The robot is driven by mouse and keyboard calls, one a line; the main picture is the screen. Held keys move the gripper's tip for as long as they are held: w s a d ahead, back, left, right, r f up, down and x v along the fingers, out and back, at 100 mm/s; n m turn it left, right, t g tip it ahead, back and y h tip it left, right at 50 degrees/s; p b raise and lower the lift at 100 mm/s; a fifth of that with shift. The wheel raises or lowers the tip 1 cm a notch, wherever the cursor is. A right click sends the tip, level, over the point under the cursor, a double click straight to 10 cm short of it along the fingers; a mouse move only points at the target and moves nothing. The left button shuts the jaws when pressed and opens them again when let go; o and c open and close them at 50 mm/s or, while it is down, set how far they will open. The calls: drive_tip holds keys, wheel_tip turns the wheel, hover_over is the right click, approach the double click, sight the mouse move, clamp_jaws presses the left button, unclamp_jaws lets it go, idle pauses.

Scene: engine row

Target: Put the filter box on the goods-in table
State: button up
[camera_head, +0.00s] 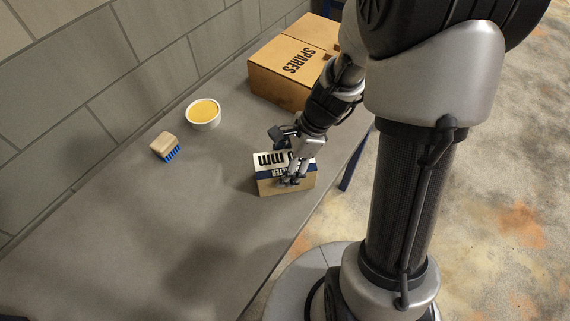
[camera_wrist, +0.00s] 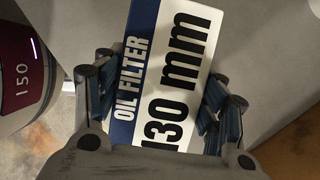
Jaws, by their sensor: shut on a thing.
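The filter box (camera_head: 272,184) is a small cardboard box with a white and dark blue label. It sits at the front edge of a grey table (camera_head: 165,225), and I cannot tell whether it touches the top. In the wrist view the label of the filter box (camera_wrist: 172,62) reads "OIL FILTER" and "130 mm". My gripper (camera_head: 291,178) is at the box from above. In the wrist view my gripper (camera_wrist: 160,105) has a finger pad on each side of the box and is shut on it.
A cardboard box marked "SPARES" (camera_head: 290,68) stands on the table behind my gripper. A white bowl with yellow contents (camera_head: 203,113) and a wooden brush with blue bristles (camera_head: 165,147) lie nearer the block wall (camera_head: 150,45). The table's near left is clear.

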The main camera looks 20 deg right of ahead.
drive_tip(key=shift+f, duration=0.1)
drive_tip(key=o, duration=1.4)
drive_tip(key=p+v, duration=0.4)
drive_tip(key=v, duration=0.7)
drive_tip(key=shift+d+r+p, duration=0.1)
drive_tip(key=shift+r+p, duration=0.3)
drive_tip(key=shift+r, duration=0.25)
drive_tip(key=shift+s+a+r+n+t+h, duration=0.7)
drive_tip(key=shift+s+r+n, duration=1.65)
drive_tip(key=shift+n, duration=0.95)
drive_tip(key=shift+s+a+r+n+t+h, duration=0.7)
drive_tip(key=shift+s+r+n, duration=1.65)
drive_tip(key=shift+n, duration=0.95)
drive_tip(key=shift+s+a+r+n+t+h, duration=0.7)
drive_tip(key=shift+s+r+n, duration=1.65)
drive_tip(key=shift+n, duration=0.95)
drive_tip(key=shift+a, duration=0.1)
